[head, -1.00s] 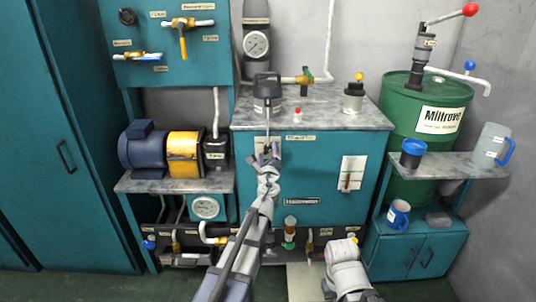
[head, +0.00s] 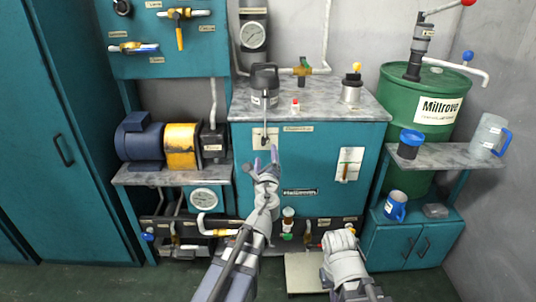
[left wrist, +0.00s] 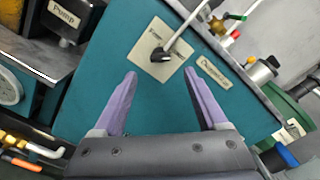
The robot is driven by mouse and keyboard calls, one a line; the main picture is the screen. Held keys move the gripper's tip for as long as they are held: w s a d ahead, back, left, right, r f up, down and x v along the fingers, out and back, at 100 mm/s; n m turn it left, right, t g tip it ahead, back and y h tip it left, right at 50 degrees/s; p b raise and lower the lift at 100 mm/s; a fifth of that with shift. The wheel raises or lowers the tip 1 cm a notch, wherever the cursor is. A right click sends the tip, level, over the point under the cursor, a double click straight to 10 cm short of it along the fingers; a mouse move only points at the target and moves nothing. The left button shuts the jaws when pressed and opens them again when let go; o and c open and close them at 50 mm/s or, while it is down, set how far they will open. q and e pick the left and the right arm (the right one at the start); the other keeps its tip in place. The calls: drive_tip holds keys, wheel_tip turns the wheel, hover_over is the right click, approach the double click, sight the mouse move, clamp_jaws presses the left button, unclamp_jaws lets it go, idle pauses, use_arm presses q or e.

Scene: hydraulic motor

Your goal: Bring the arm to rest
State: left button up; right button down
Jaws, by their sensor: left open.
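My left gripper (head: 265,160) is in front of the teal cabinet (head: 330,190), below a lever on a pale plate (head: 265,138). In the left wrist view its two purple fingers (left wrist: 160,95) are spread apart with nothing between them. The lever (left wrist: 166,50) and its plate lie beyond the fingertips, apart from them. My right arm (head: 345,262) shows at the lower right of the head view, low in front of the cabinet; its fingers cannot be made out.
A dark-lidded container (head: 265,88) and a small red-capped item (head: 295,105) stand on the cabinet top. A blue and yellow motor unit (head: 183,146) is at left. A green drum (head: 425,95) and a shelf (head: 450,157) with jugs are at right. Pipes run along the bottom.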

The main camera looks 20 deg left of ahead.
use_arm(q)
drive_tip(key=s+d+f+n+g+y, duration=0.1)
drive_tip(key=s+d+f+n+g, duration=0.2)
drive_tip(key=s+f+n+g, duration=0.95)
drive_tip(key=s+d+f+n+g+h, duration=0.2)
drive_tip(key=s+d+f+n, duration=0.25)
drive_tip(key=s, duration=0.25)
drive_tip(key=s+d+f+n+g+h, duration=0.2)
drive_tip(key=s+d+f+n+g, duration=0.1)
drive_tip(key=s+d+f, duration=0.4)
wheel_tip(320, 180, up, 35)
drive_tip(key=s+p, duration=0.2)
drive_tip(key=p, duration=3)
drive_tip(key=shift+h+p, duration=0.3)
drive_tip(key=shift+h, duration=0.1)
drive_tip(key=shift+d+f, duration=0.1)
drive_tip(key=shift+f, duration=0.05)
